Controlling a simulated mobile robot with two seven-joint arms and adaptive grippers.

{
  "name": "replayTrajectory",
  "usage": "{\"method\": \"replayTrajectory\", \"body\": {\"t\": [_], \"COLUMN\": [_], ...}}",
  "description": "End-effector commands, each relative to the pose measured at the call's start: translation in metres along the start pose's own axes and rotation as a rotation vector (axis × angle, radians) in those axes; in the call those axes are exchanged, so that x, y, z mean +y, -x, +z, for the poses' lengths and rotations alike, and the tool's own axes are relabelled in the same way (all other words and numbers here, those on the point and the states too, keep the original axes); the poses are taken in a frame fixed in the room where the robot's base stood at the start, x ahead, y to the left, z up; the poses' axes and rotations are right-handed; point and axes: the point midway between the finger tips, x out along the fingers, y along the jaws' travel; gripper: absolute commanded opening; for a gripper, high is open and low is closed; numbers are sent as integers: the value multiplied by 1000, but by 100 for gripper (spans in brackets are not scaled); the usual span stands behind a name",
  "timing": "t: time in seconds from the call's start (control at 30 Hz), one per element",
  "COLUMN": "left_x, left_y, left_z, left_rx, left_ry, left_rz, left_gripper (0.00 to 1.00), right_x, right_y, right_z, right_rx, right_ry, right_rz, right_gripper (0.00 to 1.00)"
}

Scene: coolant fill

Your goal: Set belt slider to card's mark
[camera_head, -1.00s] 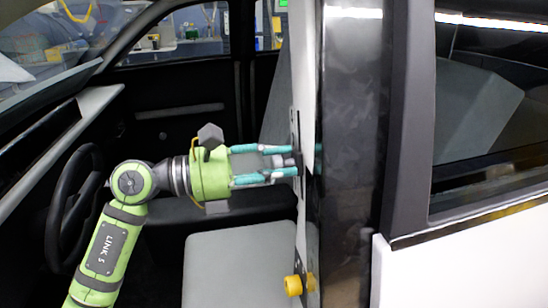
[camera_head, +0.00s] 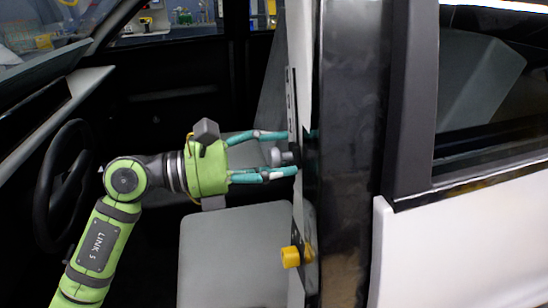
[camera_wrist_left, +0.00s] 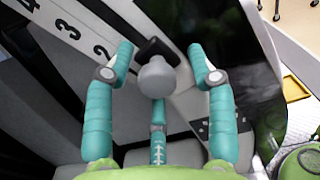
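The belt slider is a black block with a grey round knob (camera_head: 277,156) on the inner side of the door pillar. In the left wrist view the knob (camera_wrist_left: 157,77) sits between my spread fingers, in front of the black block (camera_wrist_left: 155,48). My left gripper (camera_head: 291,152) is open around the knob, with visible gaps at the sides; it also shows in the left wrist view (camera_wrist_left: 160,62). A white scale (camera_wrist_left: 85,40) with the numbers 2, 3 and 4 runs to the upper left of the slider. I cannot make out a card. My right gripper is not in view.
A yellow knob (camera_head: 290,256) sticks out low on the pillar (camera_head: 350,150). A grey seat (camera_head: 235,255) lies below my left gripper. The steering wheel (camera_head: 62,185) is at the left. Open cabin space lies above my left arm.

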Motion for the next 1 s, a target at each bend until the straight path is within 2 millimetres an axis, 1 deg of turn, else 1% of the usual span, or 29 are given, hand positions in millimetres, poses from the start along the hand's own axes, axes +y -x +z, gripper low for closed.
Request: {"method": "replayTrajectory", "body": {"t": [0.13, 0.27, 0.5, 0.6, 0.7, 0.83, 1.0], "left_x": [1, 2, 1, 0, 0, 0, 0], "left_y": [4, 20, 72, 91, 106, 117, 120], "left_z": [0, -1, -1, -1, -1, -1, 0], "left_rx": [0, 2, 3, 3, 1, 1, 0], "left_ry": [0, 1, 2, 0, 2, 1, 0], "left_rz": [3, 5, 5, 4, 3, 1, -1], "left_gripper": [56, 56, 56, 56, 56, 56, 56], "right_x": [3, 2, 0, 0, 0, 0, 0], "right_y": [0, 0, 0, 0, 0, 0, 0], "right_z": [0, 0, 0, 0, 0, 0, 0], "right_rx": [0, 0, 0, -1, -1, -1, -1], "right_ry": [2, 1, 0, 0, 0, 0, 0], "right_rz": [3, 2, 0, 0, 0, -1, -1], "right_gripper": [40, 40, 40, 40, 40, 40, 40]}}
